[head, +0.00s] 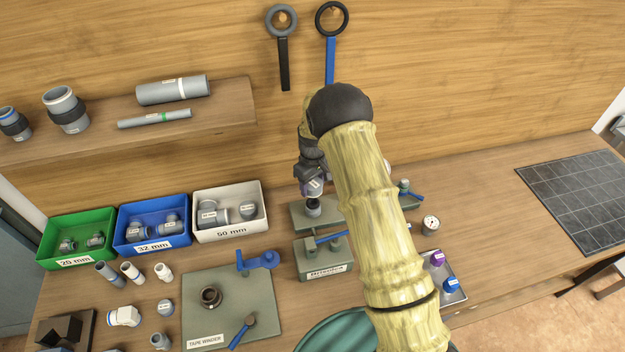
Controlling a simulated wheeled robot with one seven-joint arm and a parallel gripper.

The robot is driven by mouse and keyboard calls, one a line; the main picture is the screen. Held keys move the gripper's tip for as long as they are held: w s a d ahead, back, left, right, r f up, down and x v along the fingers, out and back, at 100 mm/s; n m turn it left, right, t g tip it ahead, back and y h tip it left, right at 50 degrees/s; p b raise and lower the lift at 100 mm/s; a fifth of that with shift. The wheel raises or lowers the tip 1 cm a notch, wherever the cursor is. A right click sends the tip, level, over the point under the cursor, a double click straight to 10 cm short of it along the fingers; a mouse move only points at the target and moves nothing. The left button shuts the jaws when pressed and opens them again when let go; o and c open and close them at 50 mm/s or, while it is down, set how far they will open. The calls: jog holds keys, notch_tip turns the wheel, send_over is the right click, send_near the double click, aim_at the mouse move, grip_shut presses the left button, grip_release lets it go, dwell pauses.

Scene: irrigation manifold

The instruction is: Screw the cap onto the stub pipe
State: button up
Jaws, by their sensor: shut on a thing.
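My gripper (312,172) points down over the back middle of the bench, partly hidden by my arm. It is shut on a small grey cap (314,187) with a white label. Directly below is the short dark grey stub pipe (313,208), upright on a grey-green base plate (300,219). The cap is at or just above the pipe's top; I cannot tell whether they touch. My arm covers the area to the right of the pipe.
Green (82,218), blue (153,206) and white (227,190) bins of fittings stand at left. A grey block with a blue lever (324,260) is in front of the pipe. A tape winder board (230,312) and loose fittings lie front left. The right bench is mostly clear beside a dark grid mat (580,195).

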aim_at(313, 203)
jog(key=shift+s, duration=0.1)
jog(key=shift+f+b, duration=1)
jog(key=shift+f, duration=0.95)
jog(key=shift+w+d, duration=0.1)
jog(key=shift+w, duration=0.1)
jog(key=shift+s, duration=0.2)
jog(key=shift+f, duration=0.25)
jog(key=shift+s+r, duration=0.1)
jog(key=shift+s, duration=0.1)
jog(key=shift+w+f+b, duration=0.25)
jog(key=shift+f+b, duration=0.15)
jog(key=shift+b, duration=0.15)
jog(key=shift+f+b, duration=1.65)
jog(key=shift+f, duration=0.35)
dwell(1.1)
